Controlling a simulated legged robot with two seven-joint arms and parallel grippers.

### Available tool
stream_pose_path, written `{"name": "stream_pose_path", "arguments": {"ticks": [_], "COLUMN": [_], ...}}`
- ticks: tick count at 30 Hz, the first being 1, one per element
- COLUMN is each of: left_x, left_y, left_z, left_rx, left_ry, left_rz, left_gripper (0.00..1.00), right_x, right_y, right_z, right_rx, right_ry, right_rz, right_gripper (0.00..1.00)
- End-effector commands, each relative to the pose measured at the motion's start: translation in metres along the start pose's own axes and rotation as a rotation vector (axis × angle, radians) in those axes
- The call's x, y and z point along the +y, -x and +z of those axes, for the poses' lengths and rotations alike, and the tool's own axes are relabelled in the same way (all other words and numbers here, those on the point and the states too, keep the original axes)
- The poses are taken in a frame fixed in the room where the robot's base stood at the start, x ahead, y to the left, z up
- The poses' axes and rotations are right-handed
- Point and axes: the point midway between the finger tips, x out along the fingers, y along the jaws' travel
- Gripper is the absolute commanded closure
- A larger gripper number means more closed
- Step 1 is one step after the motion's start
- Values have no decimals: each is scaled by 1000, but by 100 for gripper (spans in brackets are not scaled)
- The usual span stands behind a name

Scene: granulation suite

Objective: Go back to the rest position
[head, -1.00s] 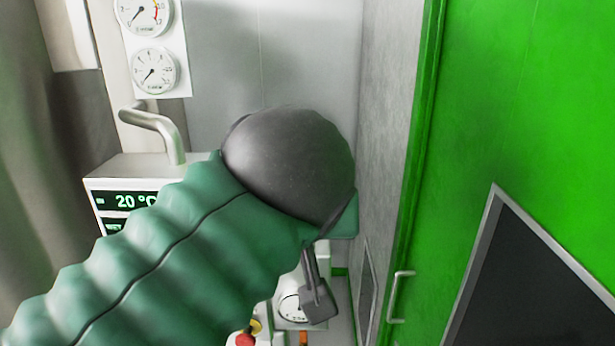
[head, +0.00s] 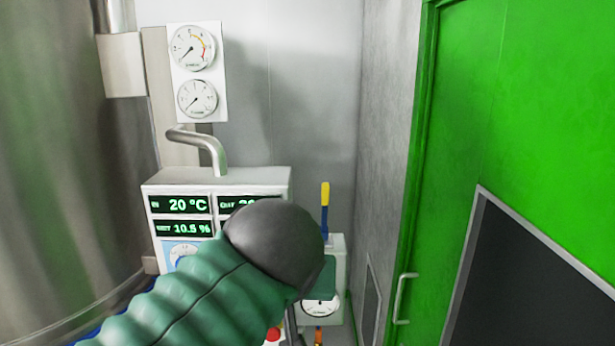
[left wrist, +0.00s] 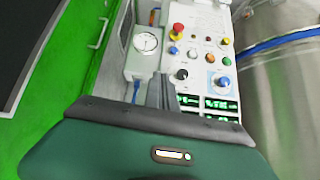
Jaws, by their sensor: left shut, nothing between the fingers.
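My left arm in its green ribbed sleeve comes in from the lower left of the head view and ends in a dark grey rounded joint. My left gripper shows in the left wrist view (left wrist: 161,92) as narrow grey fingers, shut and empty. In that view it lies in front of the control panel (left wrist: 205,18) and the small box with a round dial (left wrist: 141,62). My right gripper is in neither view.
The panel's displays (head: 180,205) read 20 °C and 10.5 %. Two gauges (head: 198,72) hang above a bent pipe (head: 205,145). A blue and yellow lever (head: 325,208) stands behind the arm. A green door (head: 530,90) is right; a steel vessel (head: 55,180) is left.

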Motion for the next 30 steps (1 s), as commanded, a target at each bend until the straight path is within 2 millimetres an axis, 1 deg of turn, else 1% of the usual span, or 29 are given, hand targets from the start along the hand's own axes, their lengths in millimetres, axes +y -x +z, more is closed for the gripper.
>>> {"name": "stream_pose_path", "arguments": {"ticks": [1,5,8,11,12,14,15,17,18,21,24,27,30], "left_x": [-4,-16,-29,-46,-55,-71,-83,-102,-114,-135,-146,-150,-150], "left_y": [-13,-50,-81,-115,-130,-154,-170,-188,-197,-205,-204,-203,-204], "left_z": [8,32,58,93,112,146,174,220,251,315,354,369,370], "left_rx": [-21,-80,-133,-199,-230,-284,-323,-381,-416,-479,-514,-525,-525], "left_ry": [-7,-34,-53,-65,-66,-63,-56,-39,-24,16,44,54,54], "left_rz": [-4,-6,-4,0,3,8,13,19,22,25,23,21,21], "left_gripper": [100,100,100,100,100,100,100,100,100,100,100,100,100], "right_x": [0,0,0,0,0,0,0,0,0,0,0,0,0], "right_y": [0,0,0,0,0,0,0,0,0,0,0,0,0], "right_z": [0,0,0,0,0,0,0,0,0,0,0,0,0], "right_rx": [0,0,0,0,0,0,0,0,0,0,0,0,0], "right_ry": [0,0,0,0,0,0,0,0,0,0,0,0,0], "right_rz": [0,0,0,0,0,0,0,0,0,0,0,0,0], "right_gripper": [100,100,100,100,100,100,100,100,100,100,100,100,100]}}
